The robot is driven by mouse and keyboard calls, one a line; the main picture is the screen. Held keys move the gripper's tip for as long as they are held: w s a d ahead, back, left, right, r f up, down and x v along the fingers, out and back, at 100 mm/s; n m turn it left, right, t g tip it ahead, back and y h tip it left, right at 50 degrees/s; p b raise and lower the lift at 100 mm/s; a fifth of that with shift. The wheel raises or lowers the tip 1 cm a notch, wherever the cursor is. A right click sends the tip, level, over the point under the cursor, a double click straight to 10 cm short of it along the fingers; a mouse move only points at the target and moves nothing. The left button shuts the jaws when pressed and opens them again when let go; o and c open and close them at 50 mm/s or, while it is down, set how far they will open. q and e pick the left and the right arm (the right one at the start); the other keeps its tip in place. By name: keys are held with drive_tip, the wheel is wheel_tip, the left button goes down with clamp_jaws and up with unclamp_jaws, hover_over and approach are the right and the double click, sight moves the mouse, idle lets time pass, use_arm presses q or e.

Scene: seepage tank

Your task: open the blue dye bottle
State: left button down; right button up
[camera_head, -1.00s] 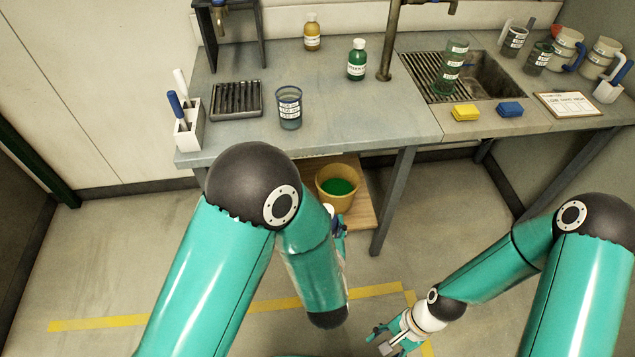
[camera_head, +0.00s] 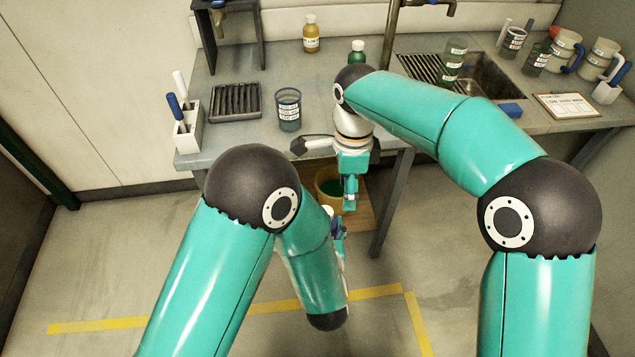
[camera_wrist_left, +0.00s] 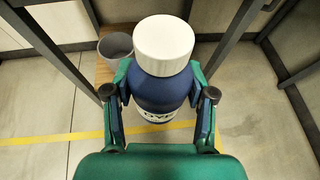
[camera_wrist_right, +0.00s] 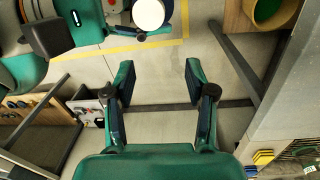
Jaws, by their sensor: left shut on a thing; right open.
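The blue dye bottle (camera_wrist_left: 158,98) is upright between the fingers of my left gripper (camera_wrist_left: 159,76), which is shut on its body. Its white cap (camera_wrist_left: 164,45) is on, and part of the DYE label shows below. In the head view my left forearm hides most of the bottle; only the cap (camera_head: 327,211) shows clearly. My right gripper (camera_head: 350,204) points down just above and right of the cap in that view. In the right wrist view the right gripper (camera_wrist_right: 158,80) is open and empty, with the white cap (camera_wrist_right: 149,14) beyond its fingers at the top, apart from them.
A bench (camera_head: 236,140) stands behind my grippers, with a beaker (camera_head: 289,110), a green bottle (camera_head: 357,50) and an amber bottle (camera_head: 311,35). A yellow bucket (camera_head: 326,177) stands on a low shelf beneath it. Bench legs are close to my right arm.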

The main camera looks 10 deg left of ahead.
drive_tip(key=shift+n+t, duration=0.4)
drive_tip(key=shift+n, duration=0.2)
drive_tip(key=a+r, duration=0.1)
drive_tip(key=s+a+r, duration=0.1)
drive_tip(key=a, duration=0.1)
drive_tip(key=s+a+r, duration=0.1)
drive_tip(key=a, duration=0.1)
drive_tip(key=shift+s+a+f, duration=0.1)
drive_tip(key=shift+s+a, duration=0.1)
drive_tip(key=shift+f, duration=3.85)
